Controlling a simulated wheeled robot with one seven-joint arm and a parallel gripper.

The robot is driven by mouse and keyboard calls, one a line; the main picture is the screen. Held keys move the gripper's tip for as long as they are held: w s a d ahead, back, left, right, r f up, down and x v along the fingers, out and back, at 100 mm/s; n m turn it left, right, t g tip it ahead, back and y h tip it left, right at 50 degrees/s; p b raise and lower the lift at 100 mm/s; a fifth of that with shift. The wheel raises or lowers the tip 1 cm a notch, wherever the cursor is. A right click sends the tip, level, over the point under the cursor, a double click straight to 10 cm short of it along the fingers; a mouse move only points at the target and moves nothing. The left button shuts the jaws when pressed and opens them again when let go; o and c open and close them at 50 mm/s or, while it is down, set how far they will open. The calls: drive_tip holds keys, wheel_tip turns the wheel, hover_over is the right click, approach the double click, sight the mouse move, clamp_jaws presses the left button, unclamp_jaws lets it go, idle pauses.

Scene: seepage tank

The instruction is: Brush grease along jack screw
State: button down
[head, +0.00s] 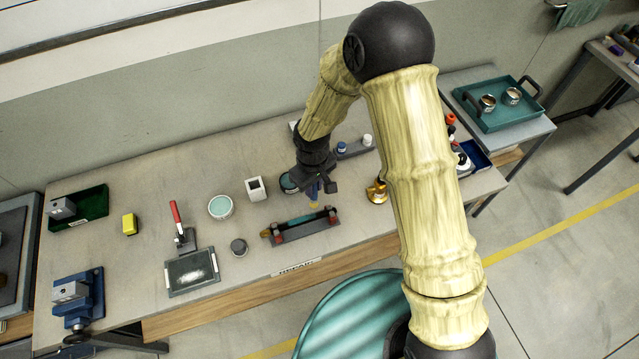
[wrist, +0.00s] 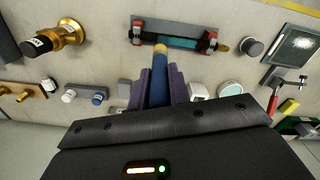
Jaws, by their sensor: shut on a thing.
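My gripper (head: 318,187) is over the table's middle, with purple fingers shut on a brush. The brush (wrist: 158,78) has a blue handle and a short yellowish tip, which points down in the head view. An open tin (head: 221,207) with pale teal contents stands left of the screw.
A grey plate (head: 192,270) and a red-handled tool (head: 177,217) lie left. The table's front edge is close below.

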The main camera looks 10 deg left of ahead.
sight(314, 200)
drive_tip(key=shift+w+d, duration=0.1)
idle(0.3)
drive_tip(key=shift+f, duration=0.15)
wheel_tip(314, 200, down, 5)
drive_tip(key=b, duration=0.4)
drive_tip(key=shift+w, duration=0.1)
drive_tip(key=shift+f+b, duration=0.2)
drive_tip(key=shift+b, duration=0.2)
drive_tip(key=shift+s, duration=0.25)
drive_tip(key=shift+w, duration=0.15)
drive_tip(key=shift+f+b, duration=0.75)
drive_tip(key=shift+b, duration=0.2)
idle(3.1)
idle(0.5)
